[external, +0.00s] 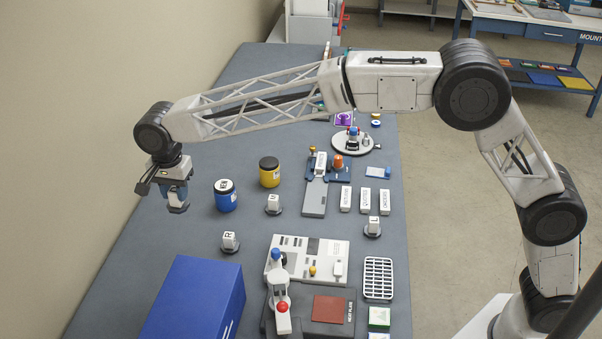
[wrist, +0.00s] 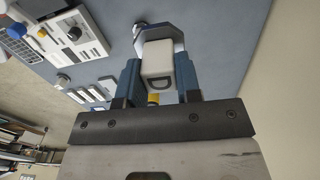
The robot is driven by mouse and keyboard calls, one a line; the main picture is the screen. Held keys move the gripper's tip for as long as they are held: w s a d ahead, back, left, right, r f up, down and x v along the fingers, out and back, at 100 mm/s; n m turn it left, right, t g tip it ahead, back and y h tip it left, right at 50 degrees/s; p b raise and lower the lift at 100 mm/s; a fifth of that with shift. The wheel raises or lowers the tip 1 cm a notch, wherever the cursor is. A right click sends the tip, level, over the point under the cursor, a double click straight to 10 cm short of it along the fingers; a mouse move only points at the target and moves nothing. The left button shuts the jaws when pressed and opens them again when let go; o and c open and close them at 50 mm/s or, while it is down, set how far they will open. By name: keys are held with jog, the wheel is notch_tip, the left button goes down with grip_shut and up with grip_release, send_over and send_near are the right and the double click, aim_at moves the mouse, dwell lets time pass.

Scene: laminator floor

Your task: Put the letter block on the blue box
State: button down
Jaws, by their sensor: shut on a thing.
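My gripper (external: 176,188) is raised above the left side of the bench in the external view, with a grey footed piece below its fingers. In the wrist view, my gripper (wrist: 159,76) has its blue fingers on either side of a white letter block (wrist: 157,58) marked with what looks like a D. The block has a grey angular base (wrist: 164,33). The large blue box (external: 190,300) stands at the near left of the bench in the external view, below and nearer than my gripper. The wrist view does not show the blue box.
Other white blocks on grey bases stand on the bench: an R block (external: 229,239), an L block (external: 373,224) and one between (external: 273,203). A blue jar (external: 225,199) and a yellow jar (external: 269,174) stand right of my gripper. A grey machine (external: 305,262) is right of the box.

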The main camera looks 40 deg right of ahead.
aim_at(174, 189)
notch_tip(174, 189, up, 4)
jog(key=shift+f, duration=0.1)
jog(key=s+a, duration=0.5)
jog(key=s, duration=0.5)
jog(key=s+a, duration=0.5)
jog(key=s, duration=0.6)
jog(key=shift+n, duration=0.3)
notch_tip(174, 189, down, 5)
jog(key=shift+s+f, duration=0.1)
jog(key=shift+f, duration=0.1)
jog(key=shift+f, duration=2)
jog(key=shift+f, duration=0.1)
jog(key=shift+f, duration=1.9)
jog(key=shift+f, duration=0.15)
